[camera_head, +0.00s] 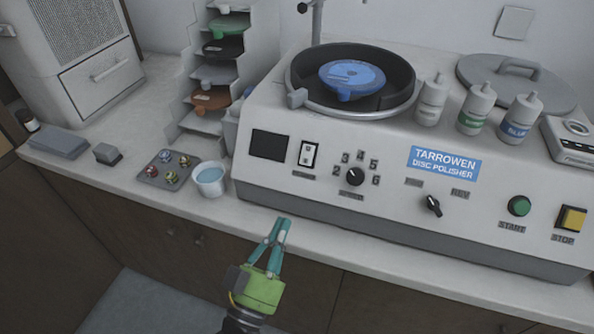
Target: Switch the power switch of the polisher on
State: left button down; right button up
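The polisher (322,190) is a large light-grey machine labelled TARROWEN DISC POLISHER, standing on the counter. Its power switch (308,154) is a small white rocker in a black frame on the left of the sloped front panel, right of a dark display (269,145). I cannot tell which way the rocker is tipped. My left gripper (282,221), green with teal fingers, is in front of the counter edge, below the switch in the picture. Its fingers come together at the tips, with nothing between them. It appears apart from the polisher. My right gripper is out of view.
A numbered dial (355,176), a selector knob (433,206), a green start button (519,206) and a yellow stop button (571,219) share the panel. A cup (210,179) of blue liquid and a small tray (152,179) stand left of the polisher. Bottles (479,108) stand on top.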

aim_at(307, 155)
pick_arm(q)
jog(key=r+t, duration=0.1)
jog(key=s+r+n+t, duration=0.1)
jog(key=shift+s+a+r+t+y, duration=0.3)
jog(key=shift+a+r+t+y, duration=0.05)
jog(key=shift+a+t+y, duration=0.05)
jog(key=w+d+r+p, duration=0.1)
jog(key=w, duration=0.4)
jog(key=w+d+r+p, duration=0.1)
jog(key=w+d+p, duration=0.1)
jog(key=w, duration=0.4)
jog(key=shift+d+r, duration=0.3)
jog(key=shift+r, duration=0.05)
